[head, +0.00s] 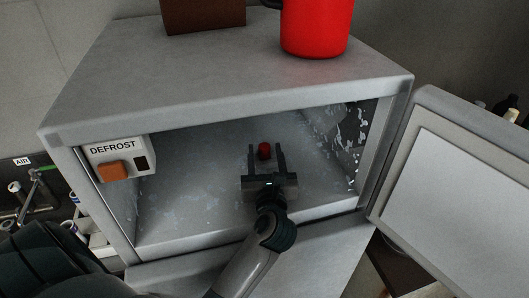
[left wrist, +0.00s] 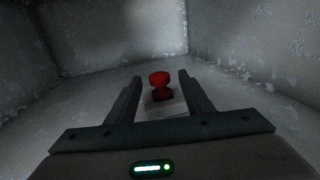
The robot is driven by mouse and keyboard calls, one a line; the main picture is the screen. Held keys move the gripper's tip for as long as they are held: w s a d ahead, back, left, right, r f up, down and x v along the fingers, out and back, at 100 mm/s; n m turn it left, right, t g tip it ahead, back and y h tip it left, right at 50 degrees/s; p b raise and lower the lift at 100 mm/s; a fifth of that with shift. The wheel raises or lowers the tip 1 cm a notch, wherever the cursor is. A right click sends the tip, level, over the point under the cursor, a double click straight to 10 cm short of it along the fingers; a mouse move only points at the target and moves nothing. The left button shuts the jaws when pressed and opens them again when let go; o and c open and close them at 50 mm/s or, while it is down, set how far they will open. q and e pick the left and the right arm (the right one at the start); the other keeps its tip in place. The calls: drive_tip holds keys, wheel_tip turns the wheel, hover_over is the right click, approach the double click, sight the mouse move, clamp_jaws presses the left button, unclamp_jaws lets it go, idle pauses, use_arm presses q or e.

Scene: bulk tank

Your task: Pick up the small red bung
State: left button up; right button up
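The small red bung (head: 264,150) stands inside the open, frosted freezer compartment. In the left wrist view the red bung (left wrist: 160,84) has a wide round top and a narrower waist. My left gripper (head: 265,152) reaches into the compartment with its fingers open. In the left wrist view the left gripper's fingers (left wrist: 160,88) lie on either side of the bung, with a gap on each side. The bung's base is partly hidden by shadow. My right gripper is not in view.
The freezer's walls (head: 215,165) have frost patches. Its door (head: 455,190) stands open at the right. A DEFROST switch box (head: 119,160) is at the opening's left. A red mug (head: 316,28) and a brown box (head: 203,14) stand on top.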

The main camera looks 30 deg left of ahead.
use_arm(q)
drive_tip(key=c, duration=1.1)
drive_tip(key=shift+r, duration=0.15)
drive_tip(key=shift+r+b, duration=0.4)
drive_tip(key=shift+r, duration=0.15)
wheel_tip(320, 180, up, 2)
drive_tip(key=shift+r+b, duration=0.15)
drive_tip(key=shift+b, duration=0.35)
drive_tip(key=shift+w+d+r+b, duration=0.85)
drive_tip(key=shift+w+d+r, duration=0.4)
drive_tip(key=shift+w, duration=0.2)
drive_tip(key=shift+w+d+r+b, duration=0.9)
drive_tip(key=shift+w+d+r, duration=0.35)
drive_tip(key=shift+w, duration=0.25)
drive_tip(key=shift+w+d+r+b, duration=0.85)
drive_tip(key=shift+w+d+r, duration=0.3)
drive_tip(key=shift+w+d, duration=0.25)
drive_tip(key=shift+a, duration=0.1)
